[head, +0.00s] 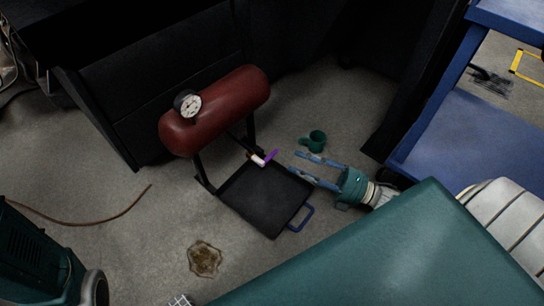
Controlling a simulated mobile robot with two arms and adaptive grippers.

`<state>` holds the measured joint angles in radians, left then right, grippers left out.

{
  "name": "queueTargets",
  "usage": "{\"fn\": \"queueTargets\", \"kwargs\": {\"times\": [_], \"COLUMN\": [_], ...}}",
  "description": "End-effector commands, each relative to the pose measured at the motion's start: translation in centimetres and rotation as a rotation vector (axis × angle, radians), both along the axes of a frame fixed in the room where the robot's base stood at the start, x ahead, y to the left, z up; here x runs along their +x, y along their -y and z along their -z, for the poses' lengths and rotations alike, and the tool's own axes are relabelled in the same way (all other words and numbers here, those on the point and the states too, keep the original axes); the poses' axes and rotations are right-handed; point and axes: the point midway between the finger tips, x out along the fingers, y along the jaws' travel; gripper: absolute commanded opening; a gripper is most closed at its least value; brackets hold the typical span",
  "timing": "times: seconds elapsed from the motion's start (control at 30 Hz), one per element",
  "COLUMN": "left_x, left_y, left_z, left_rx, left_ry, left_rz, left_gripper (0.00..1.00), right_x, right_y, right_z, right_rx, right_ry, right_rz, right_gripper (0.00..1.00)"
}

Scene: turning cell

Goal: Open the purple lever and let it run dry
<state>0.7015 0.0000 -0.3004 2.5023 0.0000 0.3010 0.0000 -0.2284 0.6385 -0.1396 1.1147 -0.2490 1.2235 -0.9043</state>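The purple lever (271,156) sits on a small pale valve (257,160) under the red tank (222,106). It slants up to the right. The tank lies on dark legs and carries a round white gauge (190,106). A black tray (262,197) with a blue handle stands on the floor below the valve. My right gripper (294,162) comes in from the right. Its two blue fingers are apart and empty, with their tips just right of the lever and seemingly not touching it. Whether liquid flows is too small to tell. My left gripper is not in view.
A green cup (317,141) stands on the floor just behind my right gripper. Dark panels stand behind the tank, and a blue shelf (440,140) stands at the right. A brown stain (204,259) and a thin brown cable (100,221) lie on otherwise open floor at the left.

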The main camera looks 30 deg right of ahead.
Motion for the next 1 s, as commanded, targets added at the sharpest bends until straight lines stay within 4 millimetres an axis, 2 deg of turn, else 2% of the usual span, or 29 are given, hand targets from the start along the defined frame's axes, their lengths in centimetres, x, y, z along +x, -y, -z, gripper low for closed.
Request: {"fn": "queueTargets", "kwargs": {"times": [0.2, 0.4, 0.6, 0.87, 1.0], "left_x": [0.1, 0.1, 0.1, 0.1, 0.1], "left_y": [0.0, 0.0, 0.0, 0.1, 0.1], "left_z": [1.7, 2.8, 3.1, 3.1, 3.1], "left_rx": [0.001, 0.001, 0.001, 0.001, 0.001], "left_ry": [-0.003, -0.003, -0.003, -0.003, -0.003], "left_rz": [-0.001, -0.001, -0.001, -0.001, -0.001], "left_gripper": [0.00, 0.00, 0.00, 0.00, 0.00], "right_x": [3.2, 5.4, 6.3, 6.4, 6.4], "right_y": [-2.9, -4.9, -5.7, -5.7, -5.7], "right_z": [-0.6, -1.1, -1.5, -1.6, -1.6], "right_rx": [0.001, 0.001, 0.002, 0.001, 0.001], "right_ry": [0.003, 0.001, -0.001, -0.002, -0.002], "right_rz": [-0.001, 0.001, 0.001, 0.002, 0.002], "right_gripper": [0.36, 0.36, 0.36, 0.36, 0.08]}}
